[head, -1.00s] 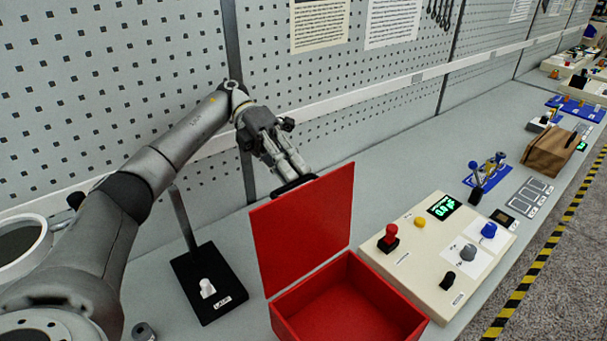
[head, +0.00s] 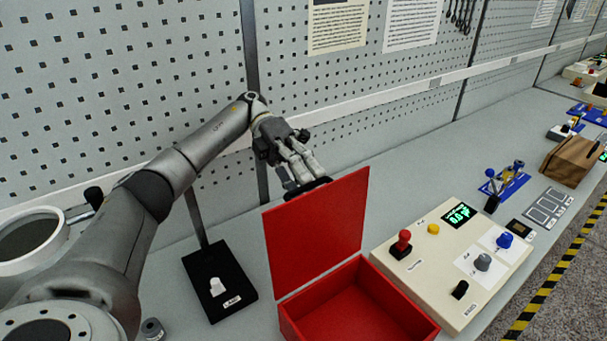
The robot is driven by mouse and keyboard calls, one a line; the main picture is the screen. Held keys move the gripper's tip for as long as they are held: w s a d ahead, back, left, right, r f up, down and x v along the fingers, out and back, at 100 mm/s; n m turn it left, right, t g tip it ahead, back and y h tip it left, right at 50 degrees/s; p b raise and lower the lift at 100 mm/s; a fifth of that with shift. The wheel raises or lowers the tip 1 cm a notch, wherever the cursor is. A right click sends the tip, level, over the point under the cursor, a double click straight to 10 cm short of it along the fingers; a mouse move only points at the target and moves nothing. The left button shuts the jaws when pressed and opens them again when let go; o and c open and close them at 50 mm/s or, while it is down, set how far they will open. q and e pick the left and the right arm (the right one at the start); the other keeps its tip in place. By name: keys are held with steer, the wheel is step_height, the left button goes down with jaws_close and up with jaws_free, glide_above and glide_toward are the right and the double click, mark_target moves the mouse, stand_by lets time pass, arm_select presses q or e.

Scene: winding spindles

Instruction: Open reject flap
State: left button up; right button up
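The red reject box (head: 362,308) stands on the bench with its inside in view, and it looks empty. Its red flap (head: 318,232) stands up, roughly upright, at the box's back left side. My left gripper (head: 306,186) is at the top edge of the flap, partly behind it. A dark piece lies between its fingertips and the flap edge. I cannot tell whether the fingers grip the flap or only touch it. My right gripper is not in view.
A cream control panel (head: 420,284) with knobs and a green display stands right of the box. A black stand (head: 218,285) with a white knob is to the left. A brown bag (head: 572,160) is farther right. A pegboard wall (head: 120,90) is behind.

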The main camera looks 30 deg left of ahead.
arm_select(q)
step_height(320, 180, up, 10)
stand_by(0.6)
stand_by(0.5)
